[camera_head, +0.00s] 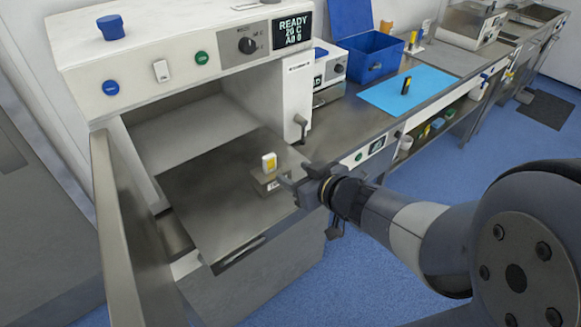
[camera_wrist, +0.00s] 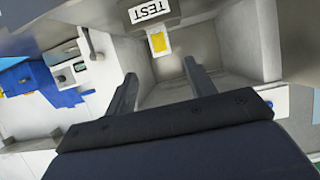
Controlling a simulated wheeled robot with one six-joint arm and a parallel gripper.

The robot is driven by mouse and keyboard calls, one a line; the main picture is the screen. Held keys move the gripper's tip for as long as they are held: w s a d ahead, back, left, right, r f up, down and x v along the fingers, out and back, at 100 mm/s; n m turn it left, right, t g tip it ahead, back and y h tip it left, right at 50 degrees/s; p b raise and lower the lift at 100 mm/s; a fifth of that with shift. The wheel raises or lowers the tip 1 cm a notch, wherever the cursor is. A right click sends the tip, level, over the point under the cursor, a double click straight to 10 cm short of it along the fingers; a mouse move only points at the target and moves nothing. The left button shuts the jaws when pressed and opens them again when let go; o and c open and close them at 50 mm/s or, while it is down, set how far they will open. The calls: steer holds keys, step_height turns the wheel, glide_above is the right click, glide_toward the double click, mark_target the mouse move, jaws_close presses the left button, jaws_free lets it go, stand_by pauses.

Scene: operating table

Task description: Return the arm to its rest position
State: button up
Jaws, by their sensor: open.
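My gripper (camera_head: 290,182) is open in the head view, in front of a small block with a white and yellow top (camera_head: 269,163) that stands in a grey holder (camera_head: 268,185) on a metal plate (camera_head: 210,195). In the wrist view both fingers of my gripper (camera_wrist: 160,85) are spread with nothing between them. The white and yellow block (camera_wrist: 158,42) shows beyond the fingertips, by a label reading TEST (camera_wrist: 152,10). The block is apart from the fingers. My arm reaches in from the right of the head view, partly extended.
The metal plate extends from an open chamber (camera_head: 190,130) with a door (camera_head: 120,230) swung open at left. A blue bin (camera_head: 370,55), a light-blue mat (camera_head: 408,88) with a dark upright item (camera_head: 406,85), and a white device (camera_head: 328,66) stand behind.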

mark_target(271, 163)
stand_by(0.3)
steer(key=b+x, duration=0.3)
steer(key=x, duration=0.9)
steer(key=shift+r+p, duration=0.85)
steer(key=shift+r, duration=1.05)
